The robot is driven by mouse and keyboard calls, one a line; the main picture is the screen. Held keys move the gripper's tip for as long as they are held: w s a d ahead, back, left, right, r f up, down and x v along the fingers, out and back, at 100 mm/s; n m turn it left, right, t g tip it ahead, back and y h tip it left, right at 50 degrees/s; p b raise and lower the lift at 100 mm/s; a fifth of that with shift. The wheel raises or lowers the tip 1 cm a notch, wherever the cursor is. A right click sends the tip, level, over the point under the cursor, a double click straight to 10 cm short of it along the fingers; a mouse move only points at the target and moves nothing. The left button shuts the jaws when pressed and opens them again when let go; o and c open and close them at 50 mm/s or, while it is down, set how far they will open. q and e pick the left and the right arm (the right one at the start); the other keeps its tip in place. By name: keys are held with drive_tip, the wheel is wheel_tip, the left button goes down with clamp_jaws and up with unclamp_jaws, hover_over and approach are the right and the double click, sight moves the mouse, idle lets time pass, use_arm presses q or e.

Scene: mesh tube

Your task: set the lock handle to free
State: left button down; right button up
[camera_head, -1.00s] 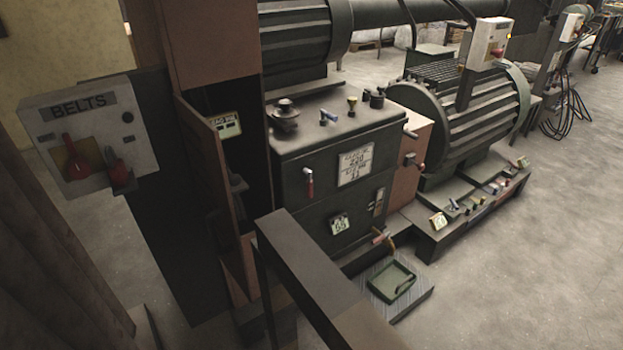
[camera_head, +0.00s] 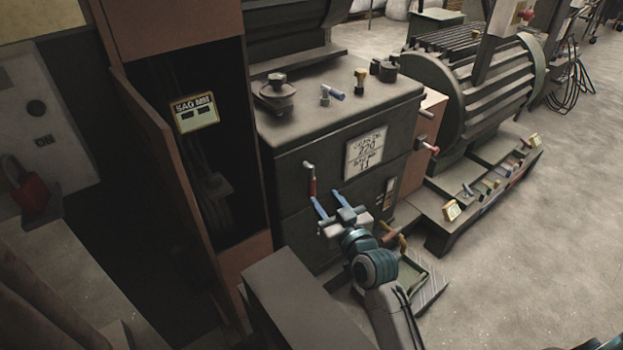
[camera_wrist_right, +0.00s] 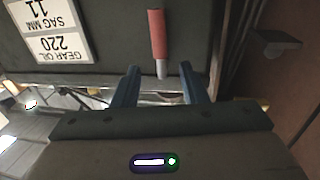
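A handle with a red grip (camera_head: 312,186) and a grey upper end is on the front of the dark gear case, left of the white plate. It hangs close to vertical. No label by it names it as the lock handle. My right gripper (camera_head: 324,194) is just below and in front of it, with its blue fingers apart. In the right wrist view, which is upside down, the red grip (camera_wrist_right: 157,34) ends in a grey tip. This tip lies between the lines of the open fingers (camera_wrist_right: 159,68), with no contact visible. My left gripper is not in view.
The gear case (camera_head: 295,230) has a white plate (camera_head: 364,153) and knobs on top. An open cabinet door (camera_head: 160,165) stands at left. A dark beam (camera_head: 295,290) fills the near foreground beside my right arm. Another red-tipped lever (camera_head: 427,145) sits at right. Open floor lies at right.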

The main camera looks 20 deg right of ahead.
sight(313, 184)
drive_tip(key=w, duration=0.2)
drive_tip(key=w+a, duration=0.1)
drive_tip(key=w, duration=0.5)
drive_tip(key=shift+w+a, duration=0.15)
drive_tip(key=shift+w, duration=0.1)
drive_tip(key=shift+f, duration=0.1)
clamp_jaws()
